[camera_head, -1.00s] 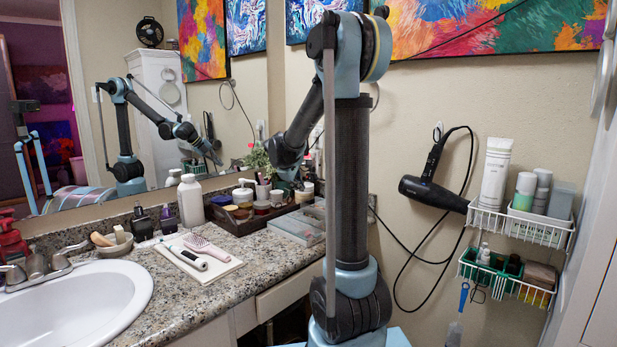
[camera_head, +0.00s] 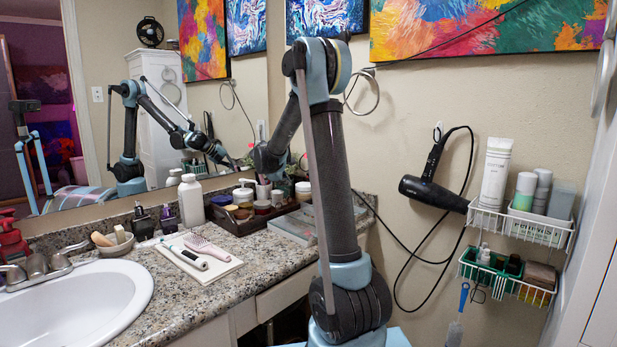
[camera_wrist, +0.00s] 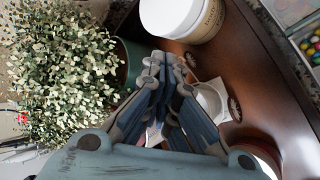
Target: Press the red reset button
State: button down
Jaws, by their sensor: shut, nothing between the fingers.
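A small red spot (camera_wrist: 22,118), which looks like the red button, shows at the left edge of the wrist view against a pale surface beside the plant. It is too small to make out in detail. My gripper (camera_wrist: 168,62) is shut and empty, pointing over the tray between the plant and a white jar. It is apart from the red spot, which lies to its left in the wrist view. In the head view my wrist link (camera_head: 268,160) is over the back of the counter and hides the gripper's fingers.
A leafy plant in a green pot (camera_wrist: 128,68) stands close to the fingers. A white jar (camera_wrist: 182,15) and other containers crowd the dark tray (camera_wrist: 262,75). The mirror (camera_head: 95,60) lies behind the counter. A hair dryer (camera_head: 432,190) hangs on the right wall.

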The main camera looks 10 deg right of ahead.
aim_at(301, 183)
jog(key=shift+w+d, duration=0.85)
jog(key=shift+d, duration=0.35)
jog(key=shift+w+d, duration=0.9)
jog(key=shift+d, duration=0.3)
jog(key=shift+w+d, duration=0.85)
jog(key=shift+d, duration=0.35)
jog(key=shift+w+d, duration=0.25)
jog(key=shift+d, duration=0.1)
jog(key=shift+w+d, duration=0.15)
jog(key=shift+d, duration=0.05)
jog(key=shift+a, duration=0.1)
jog(key=shift+s+a, duration=0.45)
jog(key=shift+s+a, duration=0.75)
jog(key=shift+a, duration=0.3)
jog(key=shift+s+a, duration=0.7)
jog(key=shift+a, duration=0.3)
